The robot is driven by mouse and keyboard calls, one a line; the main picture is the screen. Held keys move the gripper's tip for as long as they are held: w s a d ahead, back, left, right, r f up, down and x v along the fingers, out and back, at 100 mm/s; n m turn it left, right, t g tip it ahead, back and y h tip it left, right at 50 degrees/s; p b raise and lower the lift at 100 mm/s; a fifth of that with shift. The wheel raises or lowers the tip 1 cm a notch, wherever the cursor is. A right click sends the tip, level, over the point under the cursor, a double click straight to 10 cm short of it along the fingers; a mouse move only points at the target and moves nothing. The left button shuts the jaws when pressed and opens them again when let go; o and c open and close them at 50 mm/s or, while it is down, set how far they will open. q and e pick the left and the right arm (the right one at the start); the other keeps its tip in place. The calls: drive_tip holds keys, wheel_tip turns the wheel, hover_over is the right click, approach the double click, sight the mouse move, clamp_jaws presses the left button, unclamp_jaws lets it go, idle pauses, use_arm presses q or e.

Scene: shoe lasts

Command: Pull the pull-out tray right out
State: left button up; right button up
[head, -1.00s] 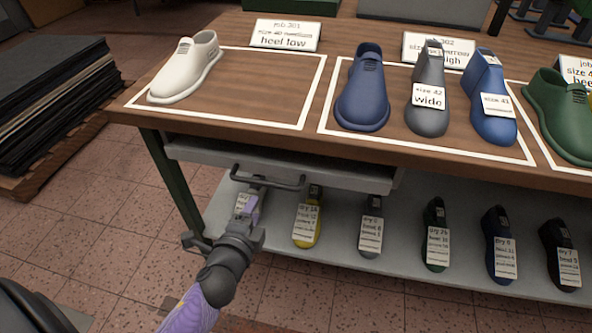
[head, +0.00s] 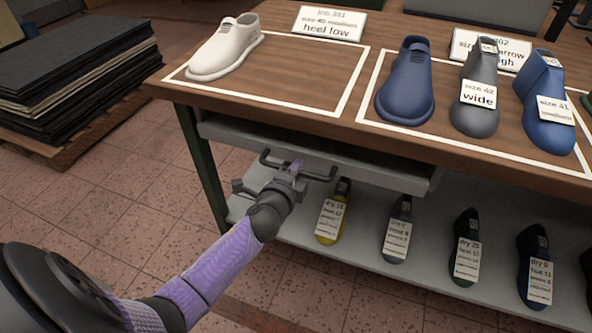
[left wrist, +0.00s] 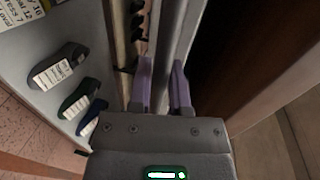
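The pull-out tray (head: 330,160) is a grey drawer under the wooden table top, with a dark bar handle (head: 322,178) on its front. It looks pushed in under the top. My left gripper (head: 293,166) is at the handle's left part, its purple fingertips by the bar. In the left wrist view the two purple fingers (left wrist: 162,88) stand apart, with a grey strip showing between them. I cannot make out firm contact with the bar. The tray's inside is hidden by the table top. My right gripper is out of view.
Several lasts with tags, such as a yellow one (head: 331,228), stand on the lower shelf (head: 300,246). White, blue and grey lasts stand on the table top (head: 300,93). A stack of dark sheets (head: 75,75) lies at left. Tiled floor before the tray is open.

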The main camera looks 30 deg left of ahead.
use_arm(q)
clamp_jaws()
idle(1.1)
